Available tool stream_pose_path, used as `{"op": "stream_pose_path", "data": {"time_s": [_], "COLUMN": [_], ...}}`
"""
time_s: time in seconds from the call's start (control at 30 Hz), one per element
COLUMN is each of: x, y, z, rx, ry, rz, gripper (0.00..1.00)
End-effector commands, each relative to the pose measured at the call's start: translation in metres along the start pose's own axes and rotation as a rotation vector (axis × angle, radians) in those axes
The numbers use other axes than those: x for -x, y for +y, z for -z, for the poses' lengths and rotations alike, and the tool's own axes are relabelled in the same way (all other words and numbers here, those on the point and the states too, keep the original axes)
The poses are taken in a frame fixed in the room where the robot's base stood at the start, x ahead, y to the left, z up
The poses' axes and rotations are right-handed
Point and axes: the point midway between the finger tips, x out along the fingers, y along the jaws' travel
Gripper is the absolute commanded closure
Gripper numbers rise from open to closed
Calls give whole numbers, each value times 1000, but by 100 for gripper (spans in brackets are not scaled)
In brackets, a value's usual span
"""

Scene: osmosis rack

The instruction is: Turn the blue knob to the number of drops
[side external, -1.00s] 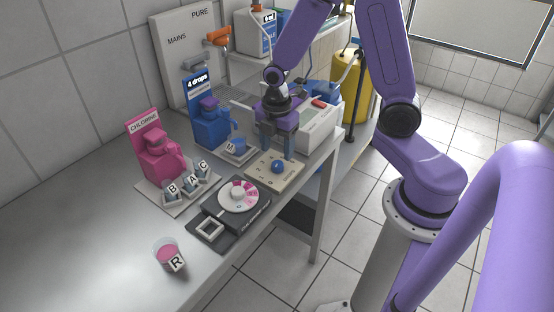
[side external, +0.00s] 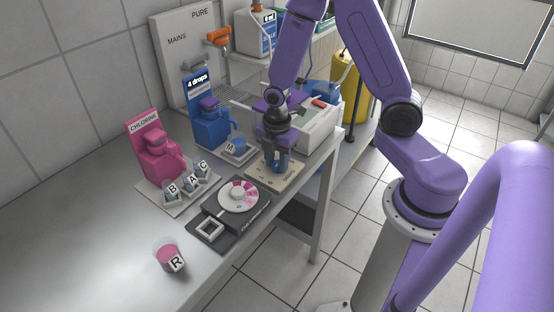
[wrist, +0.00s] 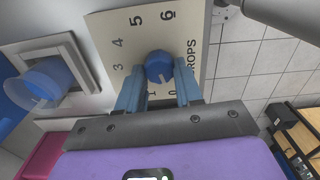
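The blue knob (wrist: 159,66) sits on a beige dial plate (wrist: 105,25) with printed numbers and the word "DROPS", partly covered by my gripper. A small pale mark on the knob faces the low end, near 0 and 1; its exact setting is hard to read. The plate is also in the side view (side external: 291,178), where my fingers hide the knob. My gripper (wrist: 159,88) is low over the plate, its blue fingers apart at either side of the knob's near edge. I cannot tell whether they touch it. A blue sign (side external: 198,82) reads "4 drops".
A cup (wrist: 45,85) on a square stand is beside the plate. In the side view, a black device with a pink-and-white disc (side external: 239,196), several lettered cups, a pink bottle (side external: 160,160) and a beaker (side external: 168,253) stand nearby. The bench's right edge is close to the plate.

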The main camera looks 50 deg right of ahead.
Motion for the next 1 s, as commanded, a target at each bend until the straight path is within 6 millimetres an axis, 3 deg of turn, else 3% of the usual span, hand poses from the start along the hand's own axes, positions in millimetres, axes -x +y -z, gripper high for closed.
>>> {"op": "stream_pose_path", "data": {"time_s": [0.47,1.0], "x": [0,0], "y": [0,1], "z": [0,-1], "rx": [-89,-557], "ry": [0,0], "rz": [1,1], "gripper": [95,95]}}
